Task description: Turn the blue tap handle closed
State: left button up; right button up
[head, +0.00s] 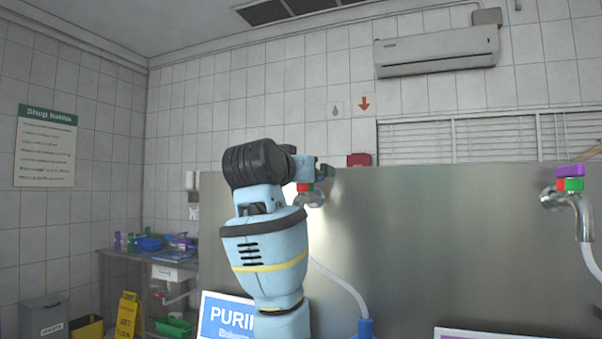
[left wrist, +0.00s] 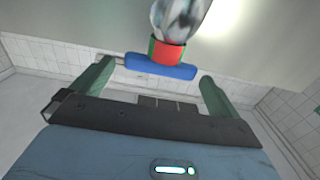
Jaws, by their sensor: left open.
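The blue tap handle (left wrist: 160,67) shows in the left wrist view as a short bar on a red and green collar (left wrist: 167,50), below the chrome tap body (left wrist: 181,18). My left gripper (left wrist: 156,74) is open. Its two green fingers stand apart, one toward each end of the handle, and the handle lies between their tips without clear contact. In the head view my left gripper (head: 313,171) is at the chrome tap (head: 312,199). The red and green collar (head: 305,187) shows there, but my arm and gripper mostly hide the blue handle. My right gripper is out of view.
A steel panel (head: 440,230) stands behind the taps. A second tap with a purple handle (head: 570,170) is at the right. A side table (head: 125,252) with small items stands at the left.

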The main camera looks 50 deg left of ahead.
pick_arm(q)
jog(key=v, duration=0.7)
jog(key=shift+s+d, duration=0.2)
jog(key=shift+s, duration=0.15)
dwell(0.4)
